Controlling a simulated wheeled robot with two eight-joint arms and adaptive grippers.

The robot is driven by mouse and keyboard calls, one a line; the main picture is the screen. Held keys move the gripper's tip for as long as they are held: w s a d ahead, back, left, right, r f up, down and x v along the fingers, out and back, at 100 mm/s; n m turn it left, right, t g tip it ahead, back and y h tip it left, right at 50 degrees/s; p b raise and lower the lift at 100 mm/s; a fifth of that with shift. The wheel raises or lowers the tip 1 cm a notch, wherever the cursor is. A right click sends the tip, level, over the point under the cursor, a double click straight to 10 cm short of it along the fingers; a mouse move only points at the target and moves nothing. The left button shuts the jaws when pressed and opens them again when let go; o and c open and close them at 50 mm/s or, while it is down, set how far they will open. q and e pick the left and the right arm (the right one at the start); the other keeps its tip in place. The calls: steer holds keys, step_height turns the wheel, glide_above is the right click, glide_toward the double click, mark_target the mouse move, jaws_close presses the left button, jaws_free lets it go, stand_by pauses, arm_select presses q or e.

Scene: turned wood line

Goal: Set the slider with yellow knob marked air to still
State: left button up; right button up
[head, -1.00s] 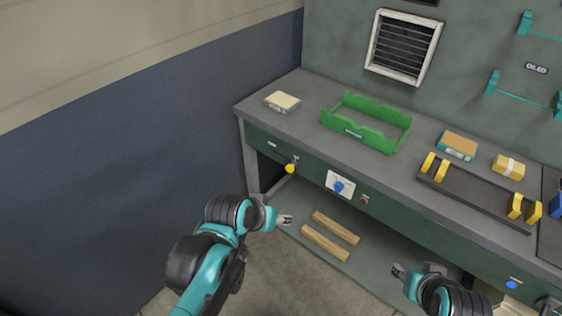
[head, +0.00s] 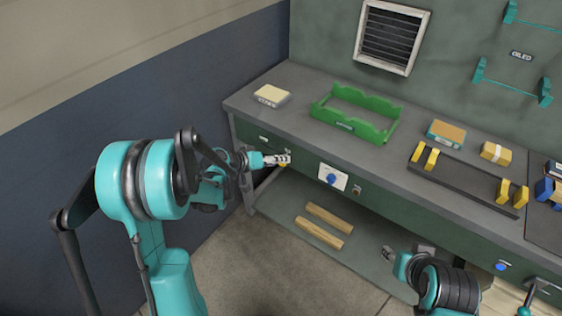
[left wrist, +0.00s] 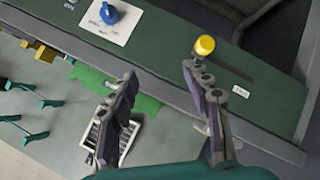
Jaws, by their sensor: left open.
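The yellow knob (left wrist: 204,45) of the slider stands on the green front panel of the bench, at one end of a dark slot in the left wrist view. A small white label (left wrist: 241,91) is near it, its text too small to read. My left gripper (left wrist: 160,73) is open and empty, its fingers pointing at the panel, with the knob just beyond the right-hand finger. In the head view my left gripper (head: 278,160) is in front of the knob and mostly hides it. My right gripper (head: 390,254) is low before the bench; its jaws are unclear.
A blue knob on a white plate (head: 333,178) is right of the slider. A green tray (head: 350,127), a pale block on a scale (head: 272,96) and a dark rack (head: 462,178) stand on the bench. Two wooden bars (head: 318,232) lie on the lower shelf.

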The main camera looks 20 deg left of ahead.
mark_target(281, 165)
arm_select(q)
steer(key=w+a+f+t+h, duration=0.25)
steer(key=w+a+f, duration=0.2)
steer(key=f, duration=0.45)
steer(key=shift+n+y, duration=0.3)
steer(key=shift+y, duration=0.05)
steer(key=b+x, duration=0.2)
steer(key=x, duration=0.4)
steer(key=shift+w+f, duration=0.2)
steer(key=shift+w, duration=0.2)
steer(key=shift+c, duration=0.4)
steer(key=c, duration=1)
jaws_close()
